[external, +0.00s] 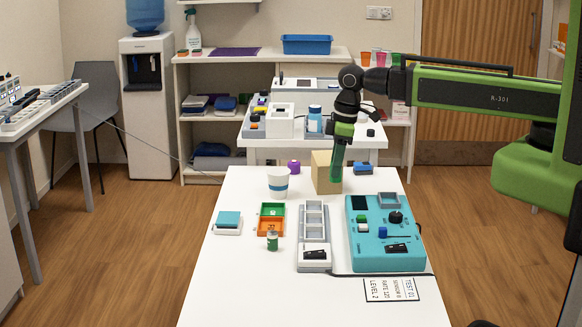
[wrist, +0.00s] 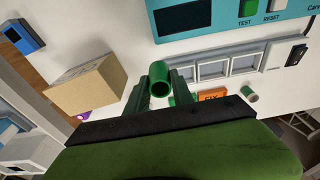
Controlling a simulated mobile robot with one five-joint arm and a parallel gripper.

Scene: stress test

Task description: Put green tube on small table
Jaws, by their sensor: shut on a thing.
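My gripper (external: 337,172) hangs down from the arm above the far part of the long white table, by the cardboard box. In the wrist view, its green fingers (wrist: 160,95) are closed around the green tube (wrist: 160,72), whose open round end faces up in the picture. In the external view, tube and fingers are both green and hard to tell apart. A smaller white table (external: 375,142) stands behind the long one, holding a white device, a blue-labelled bottle and other small items; it is partly hidden by my arm.
On the long table (external: 225,275) are a cardboard box (external: 323,176), a white cup (external: 278,180), a teal control panel (external: 386,262), a grey slotted rack (external: 314,235), green and orange trays (external: 270,227) and a small green-banded cylinder (external: 272,240). The near left of the table is clear.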

